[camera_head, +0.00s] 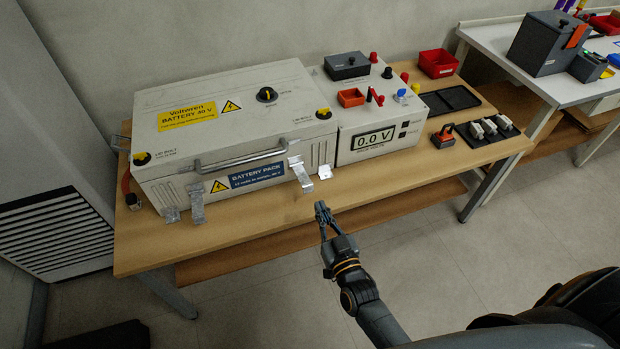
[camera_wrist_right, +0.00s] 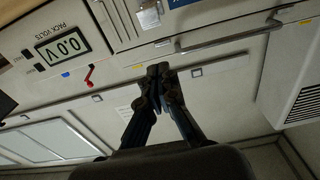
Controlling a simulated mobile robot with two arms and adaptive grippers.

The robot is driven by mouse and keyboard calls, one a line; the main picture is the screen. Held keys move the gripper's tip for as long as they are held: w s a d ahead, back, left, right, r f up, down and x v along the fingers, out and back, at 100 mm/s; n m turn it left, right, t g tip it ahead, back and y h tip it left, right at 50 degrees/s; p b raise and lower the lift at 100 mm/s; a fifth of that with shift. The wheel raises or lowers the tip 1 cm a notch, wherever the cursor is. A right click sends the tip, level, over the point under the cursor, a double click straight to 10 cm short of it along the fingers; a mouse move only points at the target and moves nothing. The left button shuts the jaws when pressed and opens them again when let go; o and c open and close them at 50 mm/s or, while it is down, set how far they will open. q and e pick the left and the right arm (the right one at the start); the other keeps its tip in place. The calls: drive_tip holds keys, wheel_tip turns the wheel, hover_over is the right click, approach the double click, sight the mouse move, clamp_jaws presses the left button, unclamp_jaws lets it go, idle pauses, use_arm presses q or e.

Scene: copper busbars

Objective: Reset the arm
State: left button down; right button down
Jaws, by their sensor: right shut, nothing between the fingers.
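My right gripper (camera_head: 323,207) is shut and empty, in front of the wooden bench's front edge in the head view. Its dark fingers also show closed together in the right wrist view (camera_wrist_right: 164,72). My right arm (camera_head: 365,300) reaches in from the lower right. The grey battery pack (camera_head: 240,125) stands on the bench beyond the gripper, lid closed, with a handle along its front. The gripper is apart from it. My left gripper is not in view.
On the wooden bench (camera_head: 255,215) the metering box (camera_head: 350,155) reads 0.0 V. Metal latches (camera_head: 197,203) hang at the pack's front. A red bin (camera_head: 438,63) and a black tray (camera_head: 450,101) stand right. A white table (camera_head: 500,55) is beyond.

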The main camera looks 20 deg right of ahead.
drive_tip(key=s+f+n+g, duration=0.1)
drive_tip(key=s+f+g, duration=0.2)
drive_tip(key=s+f, duration=0.45)
drive_tip(key=s+f+g+y, duration=0.1)
drive_tip(key=s+f+g, duration=0.3)
drive_tip(key=f, duration=0.7)
drive_tip(key=s+f+n+g, duration=0.1)
drive_tip(key=s+f+g, duration=0.3)
drive_tip(key=f, duration=0.6)
drive_tip(key=s+d+f+g, duration=0.2)
drive_tip(key=s+f, duration=0.1)
drive_tip(key=s, duration=0.5)
drive_tip(key=s+d+f+g+h+p, duration=0.1)
drive_tip(key=s+f, duration=0.3)
drive_tip(key=s, duration=0.5)
drive_tip(key=s+d+f+g, duration=0.3)
drive_tip(key=s+f, duration=0.1)
drive_tip(key=s, duration=0.4)
drive_tip(key=shift+s+g+h, duration=0.3)
drive_tip(key=shift+s, duration=0.05)
